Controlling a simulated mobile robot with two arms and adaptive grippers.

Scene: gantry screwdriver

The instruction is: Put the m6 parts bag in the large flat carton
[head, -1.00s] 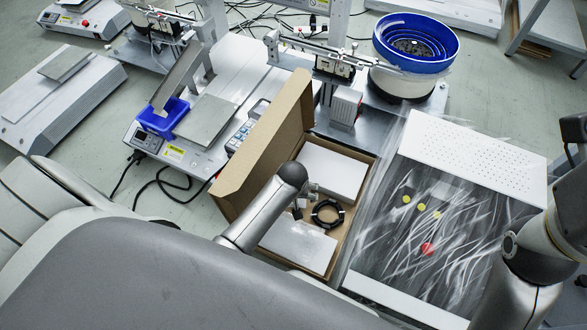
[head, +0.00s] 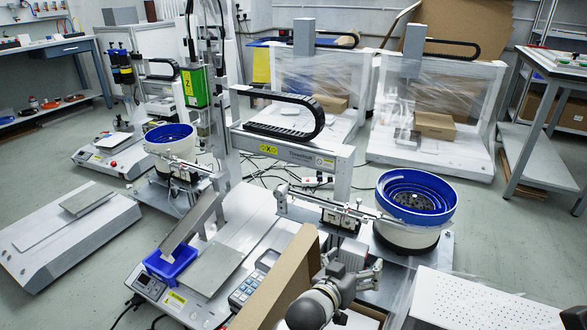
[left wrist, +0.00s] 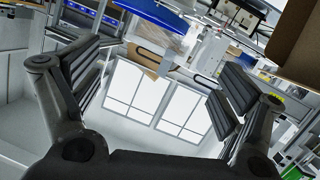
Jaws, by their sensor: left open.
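The open flat carton (head: 282,280) is at the bottom centre of the head view. Its raised brown lid shows, and most of its inside is cut off or hidden behind my left arm. My left gripper (head: 354,264) is above the carton's far side, in front of the feeder rail. In the left wrist view the two dark fingers of my left gripper (left wrist: 160,88) are wide apart with nothing between them. I cannot make out the m6 parts bag in the current views. My right gripper is out of view.
A blue bowl feeder (head: 415,195) stands just behind and right of my left gripper. The screwdriver gantry (head: 290,150) rises behind. A blue bin (head: 172,262) sits at left. A white perforated panel (head: 480,300) lies at the lower right.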

